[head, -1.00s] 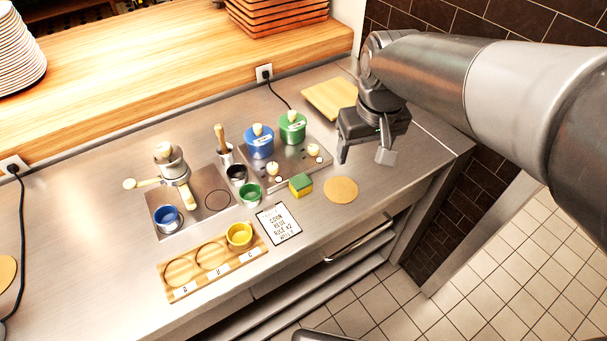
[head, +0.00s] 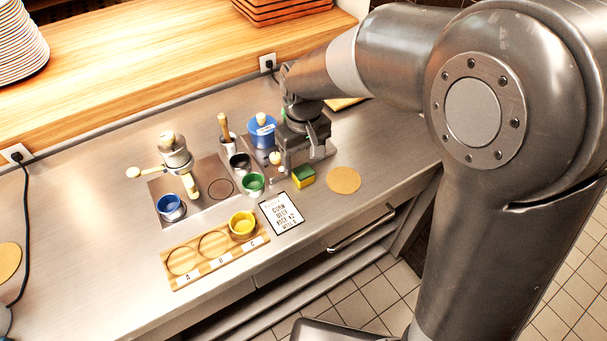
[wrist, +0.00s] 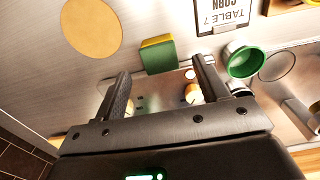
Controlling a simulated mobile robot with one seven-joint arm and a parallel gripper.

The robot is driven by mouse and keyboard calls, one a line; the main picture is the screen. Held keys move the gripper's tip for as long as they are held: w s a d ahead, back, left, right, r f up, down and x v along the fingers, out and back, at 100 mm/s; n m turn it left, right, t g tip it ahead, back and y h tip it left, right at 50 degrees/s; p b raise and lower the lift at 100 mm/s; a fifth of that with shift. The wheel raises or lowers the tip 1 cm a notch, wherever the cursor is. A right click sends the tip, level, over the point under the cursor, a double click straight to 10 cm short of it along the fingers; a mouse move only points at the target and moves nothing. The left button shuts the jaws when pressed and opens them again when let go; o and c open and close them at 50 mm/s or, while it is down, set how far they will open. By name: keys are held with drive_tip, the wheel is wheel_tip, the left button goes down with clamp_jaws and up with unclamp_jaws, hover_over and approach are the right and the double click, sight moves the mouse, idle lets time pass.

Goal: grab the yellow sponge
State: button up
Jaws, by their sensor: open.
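The yellow sponge (head: 304,176) has a green top layer and lies on the steel counter, left of a round tan disc. In the wrist view the sponge (wrist: 159,55) shows beyond my fingertips, slightly left of the middle of the gap. My gripper (head: 300,156) is open, behind the sponge and apart from it, over the plate with the pots. It also shows in the wrist view (wrist: 160,78) with nothing between its fingers.
The tan disc (head: 343,180) lies right of the sponge. A green cup (head: 253,183), a dark cup (head: 240,162) and a printed card (head: 281,213) are to its left. A blue pot (head: 262,131) stands behind. The counter's front edge is near, with bare steel before the sponge.

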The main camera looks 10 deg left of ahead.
sight(304, 171)
wheel_tip(304, 171, down, 5)
drive_tip(key=shift+f, duration=0.15)
drive_tip(key=c, duration=1)
drive_tip(key=shift+c, duration=0.2)
